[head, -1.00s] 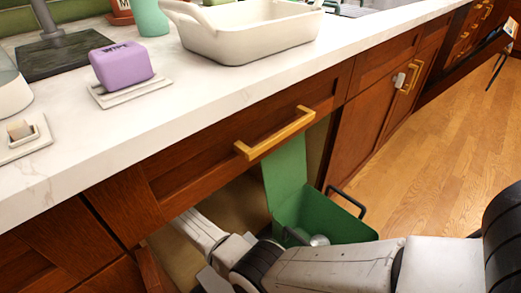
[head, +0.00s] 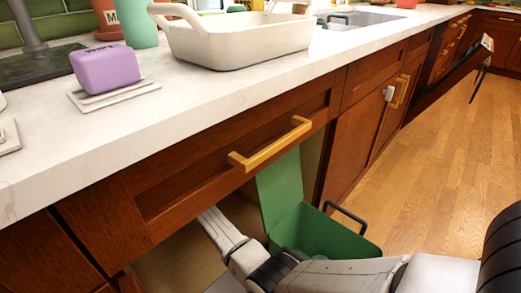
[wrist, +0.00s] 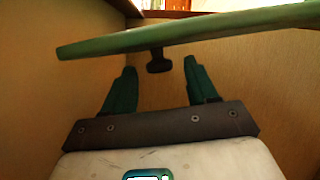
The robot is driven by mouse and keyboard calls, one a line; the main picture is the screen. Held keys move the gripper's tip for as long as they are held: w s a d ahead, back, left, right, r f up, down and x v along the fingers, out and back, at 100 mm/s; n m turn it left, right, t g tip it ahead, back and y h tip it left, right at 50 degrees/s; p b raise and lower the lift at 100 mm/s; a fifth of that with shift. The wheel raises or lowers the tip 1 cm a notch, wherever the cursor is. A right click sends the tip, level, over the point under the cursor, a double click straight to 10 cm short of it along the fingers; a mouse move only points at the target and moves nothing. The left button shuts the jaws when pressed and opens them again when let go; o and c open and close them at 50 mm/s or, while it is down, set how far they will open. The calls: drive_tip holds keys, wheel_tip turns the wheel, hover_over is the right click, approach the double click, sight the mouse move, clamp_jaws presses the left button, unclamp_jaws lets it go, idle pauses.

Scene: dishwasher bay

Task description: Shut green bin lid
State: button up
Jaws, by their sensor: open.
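The green bin (head: 330,233) stands low in the open cabinet under the counter, partly hidden by my arm. Its green lid (head: 281,188) stands raised, nearly upright, at the back of the bin, and its top passes behind the drawer front. In the wrist view the lid (wrist: 215,31) appears edge-on as a green slab across the top, with a dark knob-like part (wrist: 158,62) below it. My gripper (wrist: 160,68) is open and empty, its teal fingers pointing at the lid's underside in that picture. I cannot tell whether they touch. In the head view the gripper is hidden inside the cabinet.
A drawer front with a brass handle (head: 270,144) hangs just above the lid. A black bin handle (head: 346,217) sticks up at the bin's right. Pale cabinet walls (wrist: 60,105) enclose my gripper. Wooden floor (head: 445,165) is free to the right.

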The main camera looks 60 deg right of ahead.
drive_tip(key=shift+s+d, duration=0.3)
drive_tip(key=shift+d, duration=0.05)
clamp_jaws()
idle(0.4)
